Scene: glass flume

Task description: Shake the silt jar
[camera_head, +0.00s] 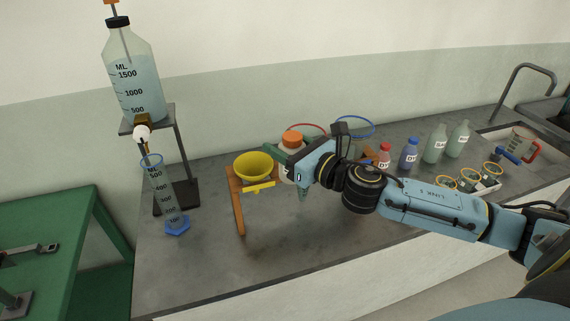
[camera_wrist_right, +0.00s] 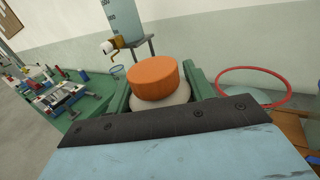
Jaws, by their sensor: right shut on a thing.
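The silt jar has an orange lid (camera_head: 292,138) and a pale body, mostly hidden behind my gripper in the head view. My right gripper (camera_head: 286,172) is shut on the jar, with a green finger on either side of it. In the right wrist view, the orange lid (camera_wrist_right: 153,78) and the pale shoulder (camera_wrist_right: 164,103) below it sit between the green fingers. The jar looks close to upright. I cannot tell how far its base is above the grey bench (camera_head: 225,275). My left gripper is not in view.
A yellow funnel (camera_head: 253,166) on a wooden stand is just left of the jar. A graduated cylinder (camera_head: 163,195) and a large bottle (camera_head: 137,80) on a stand are farther left. Red and blue bottles (camera_head: 409,153) stand right, behind my arm. The bench front is clear.

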